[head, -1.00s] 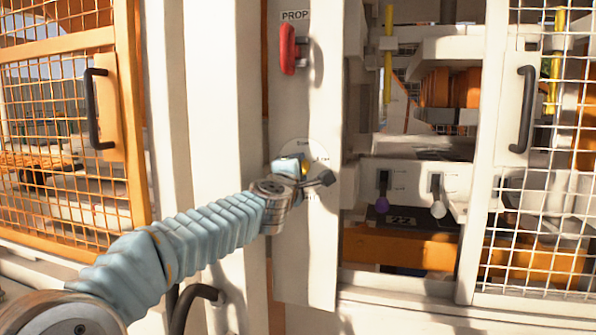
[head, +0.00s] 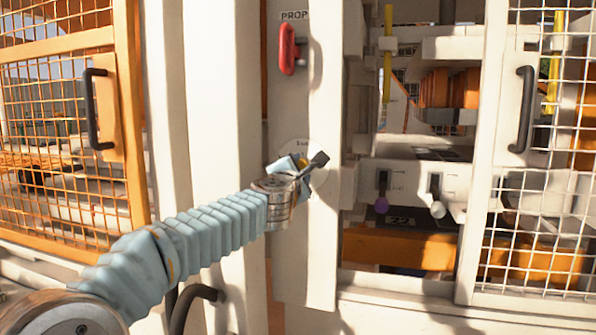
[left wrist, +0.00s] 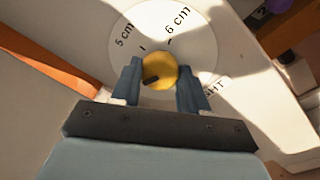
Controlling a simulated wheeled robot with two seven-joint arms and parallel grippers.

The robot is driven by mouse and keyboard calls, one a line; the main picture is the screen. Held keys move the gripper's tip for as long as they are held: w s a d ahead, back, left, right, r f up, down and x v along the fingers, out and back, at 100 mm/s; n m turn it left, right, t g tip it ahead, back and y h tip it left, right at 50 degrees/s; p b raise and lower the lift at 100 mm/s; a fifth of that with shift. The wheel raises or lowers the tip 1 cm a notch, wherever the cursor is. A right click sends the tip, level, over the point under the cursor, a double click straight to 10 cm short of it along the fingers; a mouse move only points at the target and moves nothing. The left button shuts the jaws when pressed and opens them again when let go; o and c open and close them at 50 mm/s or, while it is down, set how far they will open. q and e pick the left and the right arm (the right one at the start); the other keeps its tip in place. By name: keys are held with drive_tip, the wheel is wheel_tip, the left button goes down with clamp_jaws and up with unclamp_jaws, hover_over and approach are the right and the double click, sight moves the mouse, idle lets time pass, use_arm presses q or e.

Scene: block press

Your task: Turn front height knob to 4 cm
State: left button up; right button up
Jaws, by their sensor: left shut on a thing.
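The height knob (left wrist: 165,68) is yellow and round, with a dark mark on its lower left side in the left wrist view. It sits on a pale round dial (left wrist: 150,22) printed "5 cm" and "6 cm" above the knob; part of a word ending in "GHT" shows to the right. The rest of the dial is hidden behind my gripper. My left gripper (left wrist: 162,80) is shut on the knob, one blue finger on each side. In the head view my left gripper (head: 300,168) covers most of the dial on the white post. My right gripper is not in view.
A red handle (head: 288,48) under the label "PROP" is above the dial. Right of the post are levers with a purple knob (head: 381,206) and a white knob (head: 438,210). Mesh doors with dark handles (head: 525,108) stand on both sides.

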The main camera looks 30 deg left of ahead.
use_arm(q)
drive_tip(key=shift+f, duration=0.1)
drive_tip(key=o, duration=1.1)
drive_tip(key=shift+c, duration=0.2)
drive_tip(key=r+v, duration=0.1)
drive_tip(key=v, duration=1.2)
drive_tip(key=shift+s+f+b, duration=0.35)
drive_tip(key=shift+s+f, duration=0.05)
drive_tip(key=shift+f, duration=0.1)
drive_tip(key=shift+d, duration=0.1)
